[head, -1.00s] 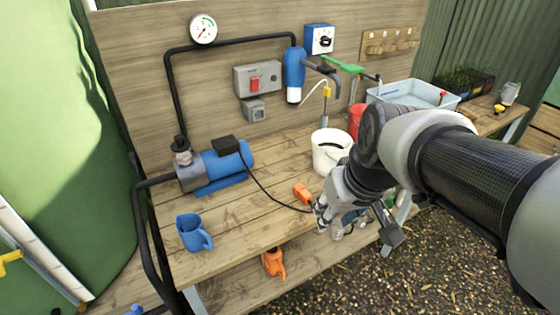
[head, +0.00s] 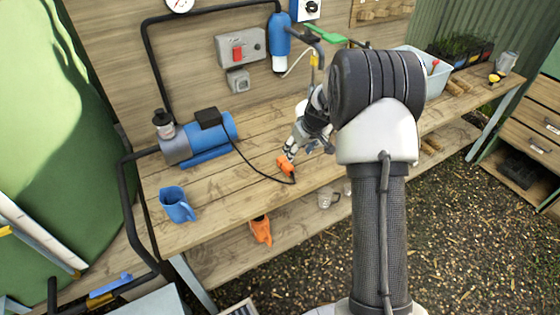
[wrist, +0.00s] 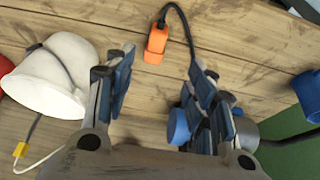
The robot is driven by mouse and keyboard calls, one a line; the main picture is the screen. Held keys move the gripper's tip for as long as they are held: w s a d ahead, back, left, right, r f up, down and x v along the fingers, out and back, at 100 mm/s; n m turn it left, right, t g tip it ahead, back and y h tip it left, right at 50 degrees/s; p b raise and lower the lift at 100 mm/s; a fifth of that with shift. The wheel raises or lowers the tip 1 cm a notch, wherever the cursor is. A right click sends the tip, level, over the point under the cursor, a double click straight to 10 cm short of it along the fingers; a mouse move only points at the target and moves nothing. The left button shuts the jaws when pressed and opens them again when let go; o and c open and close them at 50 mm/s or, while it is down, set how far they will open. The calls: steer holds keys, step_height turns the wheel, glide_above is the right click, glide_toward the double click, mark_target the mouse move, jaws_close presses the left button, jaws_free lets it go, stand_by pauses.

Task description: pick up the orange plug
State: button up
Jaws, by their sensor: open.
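The orange plug (head: 286,166) lies on the wooden bench top near its front edge, at the end of a black cable from the blue pump. In the wrist view the orange plug (wrist: 156,44) lies beyond and between the spread fingertips, with the cable leaving its far end. My gripper (head: 290,150) is open and empty, beside the plug in the head view. It also shows in the wrist view (wrist: 160,72), with a clear gap between its fingers. The arm hides part of the bench in the head view.
The blue pump (head: 205,138) and a blue jug (head: 177,204) stand on the bench at left. An orange tool (head: 261,230) is on the lower shelf. Bare planks surround the plug.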

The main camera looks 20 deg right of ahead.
steer(key=b, duration=0.2)
glide_toward(289, 166)
steer(key=x, duration=0.4)
steer(key=shift+a+f, duration=0.25)
steer(key=shift+f, duration=0.15)
steer(key=b+x, duration=0.2)
steer(key=x, duration=0.3)
steer(key=shift+w+d+f, duration=0.1)
steer(key=shift+w+d, duration=0.05)
steer(key=shift+c, duration=0.4)
steer(key=c, duration=1)
